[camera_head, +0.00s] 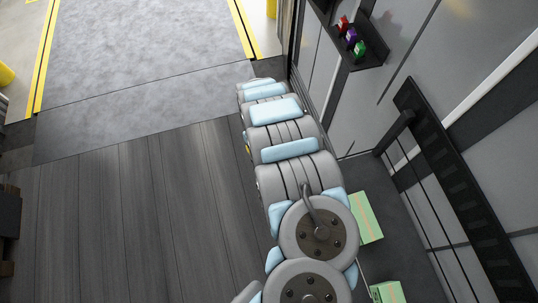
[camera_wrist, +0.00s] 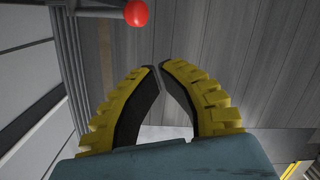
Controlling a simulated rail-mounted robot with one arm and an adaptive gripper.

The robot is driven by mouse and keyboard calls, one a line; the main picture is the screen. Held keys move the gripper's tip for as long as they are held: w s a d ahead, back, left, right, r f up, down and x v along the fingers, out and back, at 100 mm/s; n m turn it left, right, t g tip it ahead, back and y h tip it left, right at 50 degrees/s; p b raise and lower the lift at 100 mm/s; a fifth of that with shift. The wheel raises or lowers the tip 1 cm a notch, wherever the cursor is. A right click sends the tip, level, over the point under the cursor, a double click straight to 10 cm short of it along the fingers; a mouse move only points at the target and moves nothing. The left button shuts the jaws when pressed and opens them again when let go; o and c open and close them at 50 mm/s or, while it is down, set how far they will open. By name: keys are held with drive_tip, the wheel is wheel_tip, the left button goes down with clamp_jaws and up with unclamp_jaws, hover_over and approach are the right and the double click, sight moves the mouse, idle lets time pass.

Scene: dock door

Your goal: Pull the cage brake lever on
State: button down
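A round red knob (camera_wrist: 136,13) shows at the top edge of the wrist view, at the end of a short grey bar; it looks like the brake lever's end. Grey metal bars (camera_wrist: 72,50), apparently part of the cage, run along the left and top of that view. My gripper (camera_wrist: 157,68) has yellow ribbed fingers with black inner pads. Its tips are almost together with only a thin gap, and nothing is between them. The knob lies beyond the tips and slightly left, apart from them. In the head view my arm hides the gripper, and I cannot make out the lever.
In the head view, a dark shelf (camera_head: 374,45) with small coloured items is on the wall at upper right. Green boxes (camera_head: 367,218) lie right of my arm. A dark slatted rack (camera_head: 455,180) stands at right. The plank floor (camera_head: 130,210) at left is largely clear.

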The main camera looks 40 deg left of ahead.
drive_tip(key=shift+s+a+r, duration=0.4)
drive_tip(key=shift+r, duration=0.15)
drive_tip(key=shift+s+a+r, duration=0.35)
drive_tip(key=shift+r, duration=0.2)
